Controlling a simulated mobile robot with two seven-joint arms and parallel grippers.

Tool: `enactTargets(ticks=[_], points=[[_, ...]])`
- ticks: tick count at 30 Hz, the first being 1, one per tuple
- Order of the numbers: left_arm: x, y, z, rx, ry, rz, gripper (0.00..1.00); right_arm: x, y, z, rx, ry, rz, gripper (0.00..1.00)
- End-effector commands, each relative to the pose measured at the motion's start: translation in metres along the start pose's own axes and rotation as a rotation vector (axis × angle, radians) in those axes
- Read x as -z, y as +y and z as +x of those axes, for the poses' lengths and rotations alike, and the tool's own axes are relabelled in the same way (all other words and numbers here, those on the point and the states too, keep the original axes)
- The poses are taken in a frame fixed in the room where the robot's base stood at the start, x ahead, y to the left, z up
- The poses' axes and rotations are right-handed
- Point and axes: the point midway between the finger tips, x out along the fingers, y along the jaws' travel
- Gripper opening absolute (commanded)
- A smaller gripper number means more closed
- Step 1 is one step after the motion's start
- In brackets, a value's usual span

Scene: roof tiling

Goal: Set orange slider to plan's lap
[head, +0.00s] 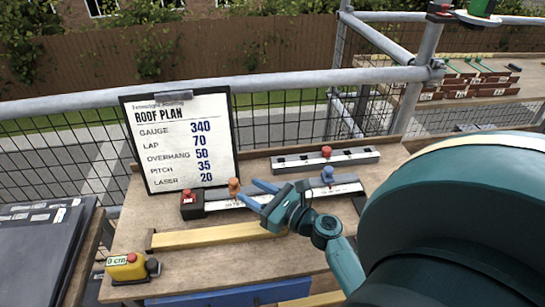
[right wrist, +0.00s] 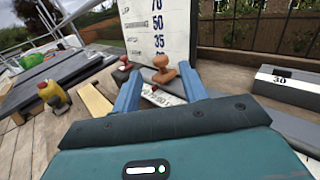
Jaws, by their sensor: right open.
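The roof plan board (head: 185,140) stands upright at the back left of the bench and reads LAP 70. The orange slider (head: 234,187) is a knob on the front white scale rail (head: 280,194), near its left end; the scale marks are too small to read. My right gripper (head: 245,191) is open, its blue fingers pointing left at the orange slider. In the right wrist view the orange slider (right wrist: 163,72) stands between and just beyond the fingertips (right wrist: 160,85), and I cannot tell whether they touch it. My left gripper is out of view.
A second rail (head: 300,162) with a red knob lies behind. A yellow wooden strip (head: 215,235) and a yellow device (head: 127,267) lie in front.

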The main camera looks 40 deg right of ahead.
Motion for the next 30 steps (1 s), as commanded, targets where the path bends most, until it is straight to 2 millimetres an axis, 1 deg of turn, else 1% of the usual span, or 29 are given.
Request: enactTargets(ticks=[1,3,6,10,15,30], points=[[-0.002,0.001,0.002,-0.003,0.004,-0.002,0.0,0.003,0.0,-0.013,0.001,0.003,-0.001,0.43],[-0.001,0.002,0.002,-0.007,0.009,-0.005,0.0,0.003,0.001,-0.027,0.0,0.003,0.001,0.43],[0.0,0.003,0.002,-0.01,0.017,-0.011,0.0,0.002,0.0,-0.044,0.0,0.002,0.0,0.43],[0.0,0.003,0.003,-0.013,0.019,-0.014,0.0,0.001,0.0,-0.057,0.0,0.001,-0.001,0.43],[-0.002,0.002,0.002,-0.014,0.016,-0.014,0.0,0.0,0.0,-0.063,-0.001,-0.001,-0.001,0.43],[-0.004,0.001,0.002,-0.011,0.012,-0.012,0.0,0.0,0.0,-0.063,-0.001,0.0,0.0,0.43]])
